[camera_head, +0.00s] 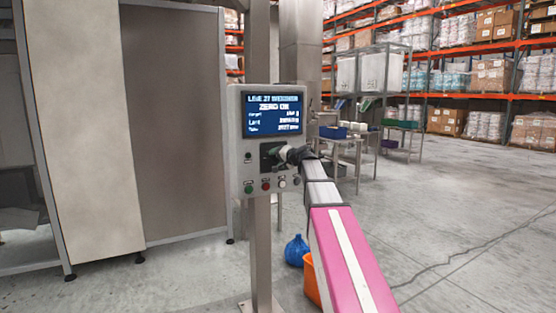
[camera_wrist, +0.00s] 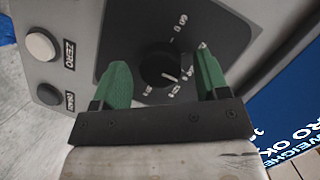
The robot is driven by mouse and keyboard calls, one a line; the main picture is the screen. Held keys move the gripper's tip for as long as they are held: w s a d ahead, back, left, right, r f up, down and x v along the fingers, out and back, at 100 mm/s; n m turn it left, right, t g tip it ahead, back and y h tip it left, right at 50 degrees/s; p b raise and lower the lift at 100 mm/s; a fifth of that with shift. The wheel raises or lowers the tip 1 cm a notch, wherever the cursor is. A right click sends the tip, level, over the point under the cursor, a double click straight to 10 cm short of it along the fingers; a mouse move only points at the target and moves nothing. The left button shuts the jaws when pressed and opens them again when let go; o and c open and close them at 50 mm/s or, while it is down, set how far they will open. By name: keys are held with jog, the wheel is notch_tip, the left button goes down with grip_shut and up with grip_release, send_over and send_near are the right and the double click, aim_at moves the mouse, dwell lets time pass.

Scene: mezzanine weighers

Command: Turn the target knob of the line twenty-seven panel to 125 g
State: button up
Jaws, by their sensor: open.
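The line 27 panel (camera_head: 236,150) is a grey box on a steel post, with a blue screen (camera_head: 272,112) reading "ZERO OK" and a target line whose digits are too blurred to read. In the wrist view the round black target knob (camera_wrist: 158,66) sits on a dark dial plate (camera_wrist: 215,35). A white pointer mark on the knob points to the lower right, towards small blurred scale numbers. My gripper (camera_wrist: 161,72) is open, its green fingers on either side of the knob, with gaps visible. In the head view my gripper (camera_head: 282,154) hides most of the knob.
A white ZERO button (camera_wrist: 40,46) and a dark button (camera_wrist: 48,94) lie left of the dial. Several buttons, one red (camera_head: 265,186), line the panel's lower edge. Floor at right is clear.

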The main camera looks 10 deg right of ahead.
jog(key=c, duration=0.9)
jog(key=shift+d+f+m+t+y, duration=0.1)
jog(key=shift+m+t+y, duration=0.4)
jog(key=shift+m, duration=1.35)
jog(key=shift+f+m+t+y, duration=0.1)
jog(key=shift+m+y, duration=0.7)
jog(key=shift+m, duration=1.05)
jog(key=o, duration=0.9)
